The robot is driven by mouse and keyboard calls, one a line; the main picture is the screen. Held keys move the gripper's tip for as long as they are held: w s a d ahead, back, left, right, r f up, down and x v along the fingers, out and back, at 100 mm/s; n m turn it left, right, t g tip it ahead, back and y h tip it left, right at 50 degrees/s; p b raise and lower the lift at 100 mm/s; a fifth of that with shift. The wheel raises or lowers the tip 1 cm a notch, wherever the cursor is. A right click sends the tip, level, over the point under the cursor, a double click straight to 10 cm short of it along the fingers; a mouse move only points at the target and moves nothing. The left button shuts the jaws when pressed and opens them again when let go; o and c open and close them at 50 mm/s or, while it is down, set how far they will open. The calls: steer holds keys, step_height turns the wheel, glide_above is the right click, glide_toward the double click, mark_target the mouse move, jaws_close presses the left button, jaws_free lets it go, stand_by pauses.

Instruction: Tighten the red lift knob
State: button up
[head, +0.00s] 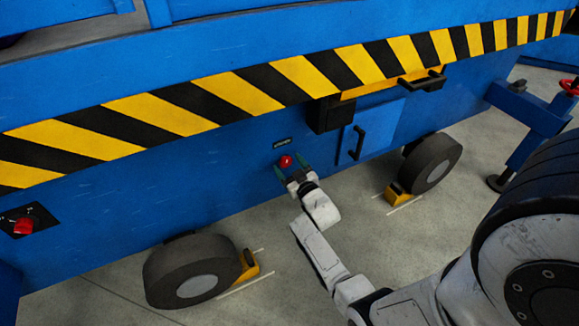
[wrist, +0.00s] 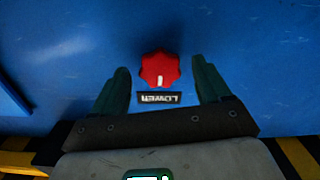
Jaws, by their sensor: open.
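A red lobed knob (wrist: 159,68) with a white mark sits on the blue panel; it also shows in the head view (head: 286,161). I cannot tell how far the fingertips are from the panel. Neither finger appears to touch the knob.
Another red knob (head: 23,227) on a black plate is at the far left. A black box (head: 324,115) and a door handle (head: 358,143) stick out right of my gripper. Wheels (head: 188,270) with yellow chocks (head: 248,266) stand below. A red handwheel (head: 569,88) is at the far right.

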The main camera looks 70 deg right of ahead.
steer(key=shift+s+a, duration=0.1)
steer(key=p+v, duration=0.2)
steer(key=v, duration=0.8)
steer(key=shift+s+a+p, duration=0.2)
steer(key=shift+p, duration=0.15)
steer(key=w+a+f+n+g+y, duration=0.1)
steer(key=w+a+g+y, duration=0.2)
steer(key=a, duration=0.4)
steer(key=w+a+f+n+g+y, duration=0.1)
steer(key=a+n+g+y, duration=0.1)
steer(key=a+y, duration=0.4)
steer(key=s+a+r+n+g+y, duration=0.1)
steer(key=s+a+r+g, duration=0.25)
steer(key=s+a, duration=0.35)
steer(key=s+a+r+n+g+y, duration=0.1)
steer(key=s+a+r+g, duration=0.1)
steer(key=s+a+g, duration=0.35)
step_height(320, 180, up, 22)
steer(key=a+t+p, duration=0.1)
steer(key=a+p, duration=0.1)
steer(key=p, duration=1.9)
steer(key=shift+a+f+p, duration=0.2)
steer(key=shift+f+p, duration=0.05)
steer(key=shift+p, duration=0.15)
